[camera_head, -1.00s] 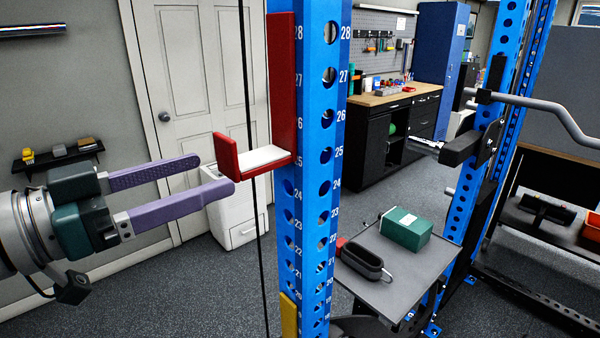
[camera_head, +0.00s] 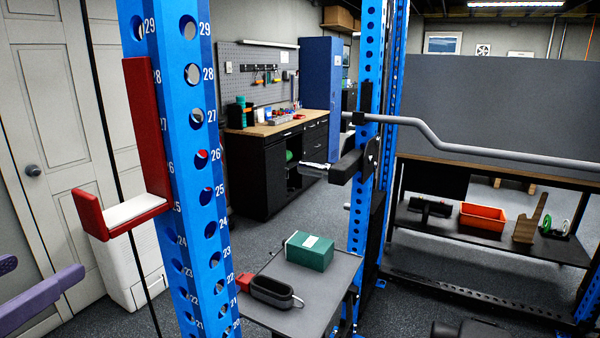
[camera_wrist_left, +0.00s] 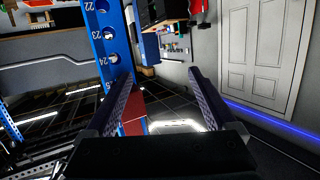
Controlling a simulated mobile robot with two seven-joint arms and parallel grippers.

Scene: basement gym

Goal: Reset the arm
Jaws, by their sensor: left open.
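My left gripper (camera_head: 46,268) shows at the lower left edge of the head view, with purple fingers spread and nothing between them. It lies left of and below the red J-cup (camera_head: 150,130), which has a white pad and sits on the blue rack upright (camera_head: 185,100). The fingers and the cup look apart there. In the left wrist view my left gripper (camera_wrist_left: 160,80) is open, and the red cup (camera_wrist_left: 133,108) shows behind the left finger. My right gripper is in neither view.
A low shelf (camera_head: 470,238) holds an orange bin (camera_head: 482,216). Open floor lies beyond the stand.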

